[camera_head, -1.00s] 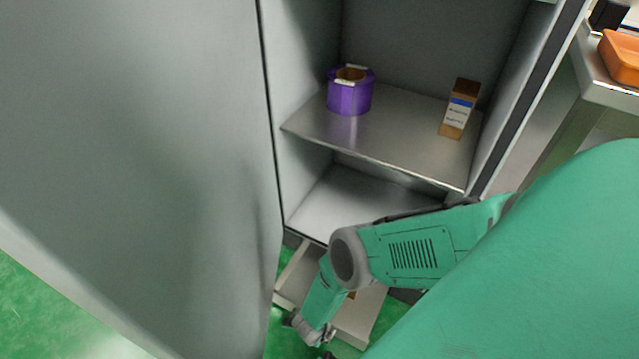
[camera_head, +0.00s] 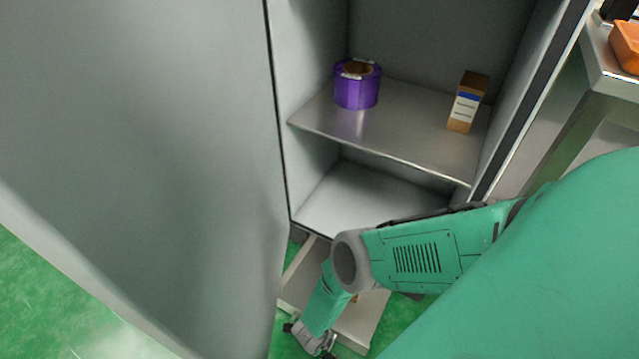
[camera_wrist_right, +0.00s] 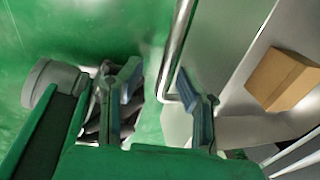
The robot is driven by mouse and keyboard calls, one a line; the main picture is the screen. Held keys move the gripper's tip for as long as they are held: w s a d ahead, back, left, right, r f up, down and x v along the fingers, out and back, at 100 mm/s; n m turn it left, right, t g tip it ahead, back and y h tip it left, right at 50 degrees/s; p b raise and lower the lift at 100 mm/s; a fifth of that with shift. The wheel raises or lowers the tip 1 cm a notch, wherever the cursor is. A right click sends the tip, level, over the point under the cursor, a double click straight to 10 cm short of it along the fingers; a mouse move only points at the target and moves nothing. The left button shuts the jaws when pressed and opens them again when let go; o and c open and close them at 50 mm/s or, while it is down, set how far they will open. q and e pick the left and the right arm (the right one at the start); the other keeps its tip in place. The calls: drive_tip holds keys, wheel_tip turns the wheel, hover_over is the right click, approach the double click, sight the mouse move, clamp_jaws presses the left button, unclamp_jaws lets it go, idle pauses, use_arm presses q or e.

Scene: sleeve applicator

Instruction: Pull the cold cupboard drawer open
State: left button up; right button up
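The cold cupboard (camera_head: 400,120) stands with its large grey door open at left. Its low drawer (camera_head: 368,318) juts out beneath the cupboard, partly open, and my right arm hides part of it. My right gripper (camera_head: 310,340) is low at the drawer's front. In the right wrist view, its two fingers (camera_wrist_right: 160,88) are apart, with the drawer's metal bar handle (camera_wrist_right: 177,55) between them, nearer the right finger. I cannot tell whether either finger touches the handle. A brown box (camera_wrist_right: 283,80) lies in the drawer. My left gripper is not in view.
The open door (camera_head: 130,150) fills the left side. A purple roll (camera_head: 357,86) and a small brown carton (camera_head: 467,103) stand on the cupboard shelf (camera_head: 400,125). At right is a metal table (camera_head: 610,80) with an orange tray (camera_head: 627,45). Green floor lies around the drawer.

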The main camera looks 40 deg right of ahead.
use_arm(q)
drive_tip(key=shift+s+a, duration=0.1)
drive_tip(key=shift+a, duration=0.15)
use_arm(e)
wheel_tip(320, 180, up, 12)
drive_tip(key=a, duration=0.2)
drive_tip(key=shift+s, duration=0.35)
drive_tip(key=shift+a, duration=0.1)
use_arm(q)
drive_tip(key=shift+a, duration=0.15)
use_arm(e)
drive_tip(key=shift+a, duration=0.15)
